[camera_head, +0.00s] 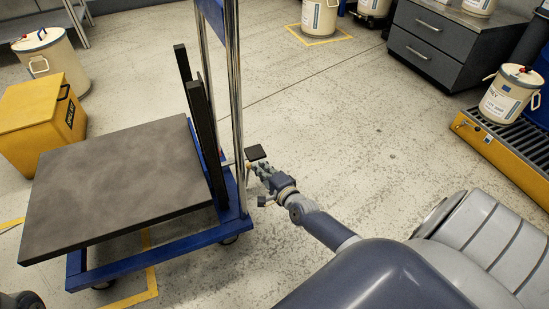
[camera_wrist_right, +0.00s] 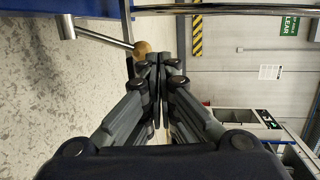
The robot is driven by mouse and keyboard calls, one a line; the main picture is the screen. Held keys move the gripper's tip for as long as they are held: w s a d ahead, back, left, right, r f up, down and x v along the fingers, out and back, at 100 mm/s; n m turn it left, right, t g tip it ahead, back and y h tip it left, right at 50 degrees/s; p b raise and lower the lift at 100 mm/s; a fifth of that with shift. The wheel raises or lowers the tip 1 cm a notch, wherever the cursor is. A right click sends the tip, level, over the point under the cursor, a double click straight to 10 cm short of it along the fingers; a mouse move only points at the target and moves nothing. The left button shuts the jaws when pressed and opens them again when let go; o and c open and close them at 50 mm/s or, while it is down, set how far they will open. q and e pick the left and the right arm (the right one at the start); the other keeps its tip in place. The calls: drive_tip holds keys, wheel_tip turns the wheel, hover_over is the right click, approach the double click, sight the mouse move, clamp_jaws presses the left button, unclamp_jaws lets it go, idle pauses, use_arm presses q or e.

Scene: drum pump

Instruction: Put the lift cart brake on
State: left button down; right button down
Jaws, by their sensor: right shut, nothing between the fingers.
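The lift cart has a dark grey platform (camera_head: 120,180), a blue base frame (camera_head: 185,245) and chrome uprights (camera_head: 236,90). A thin metal lever with a tan ball knob (camera_head: 249,165) sticks out low on the cart's right side. A dark flat pad (camera_head: 255,153) shows just behind it. My right gripper (camera_head: 258,170) is at the knob, beside the cart's upright. In the right wrist view the shut, empty fingers (camera_wrist_right: 159,58) point at the scene, with the knob (camera_wrist_right: 143,47) close to the left of their tips. I cannot tell whether they touch. My left gripper is not in view.
A yellow bin (camera_head: 40,120) and a cream drum (camera_head: 50,55) stand left of the cart. Grey drawers (camera_head: 430,45) and a yellow roller stand (camera_head: 500,150) with a drum (camera_head: 510,95) are at the right. The floor (camera_head: 350,120) between is clear.

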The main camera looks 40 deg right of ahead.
drive_tip(key=v, duration=0.9)
drive_tip(key=shift+s, duration=0.15)
